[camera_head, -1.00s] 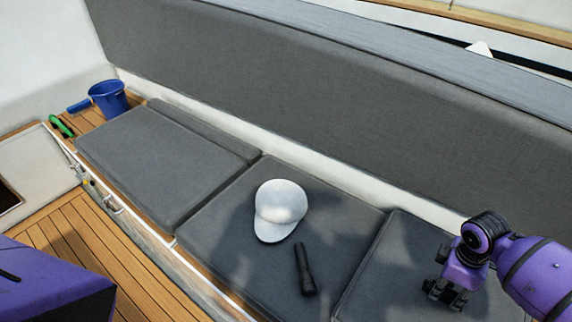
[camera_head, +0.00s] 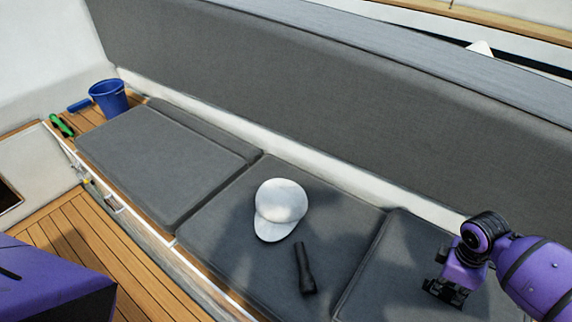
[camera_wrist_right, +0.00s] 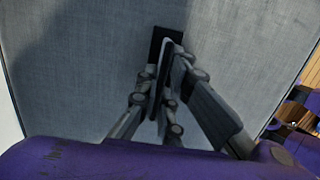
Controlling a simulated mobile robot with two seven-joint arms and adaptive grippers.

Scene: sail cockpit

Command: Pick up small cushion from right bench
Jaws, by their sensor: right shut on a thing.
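Several flat grey cushions lie in a row along the bench. The rightmost grey cushion (camera_head: 397,253) is cut off by the frame's lower edge; I cannot tell for sure which one counts as the small cushion. My right gripper (camera_head: 445,291) points down onto this rightmost cushion. In the right wrist view, its fingers (camera_wrist_right: 167,42) are close together against the grey cushion fabric (camera_wrist_right: 85,75), shut on what appears to be the cushion's cover. The exact pinch is hidden by the fingers. The cushion still lies flat on the bench. My left gripper is not in view.
A white cap (camera_head: 281,208) and a black flashlight (camera_head: 305,268) lie on the middle cushion (camera_head: 225,215). A blue bucket (camera_head: 109,99) and a green object (camera_head: 61,126) are at the bench's far left end. A tall grey backrest (camera_head: 300,100) runs behind. Wooden floor (camera_head: 85,245) is at lower left.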

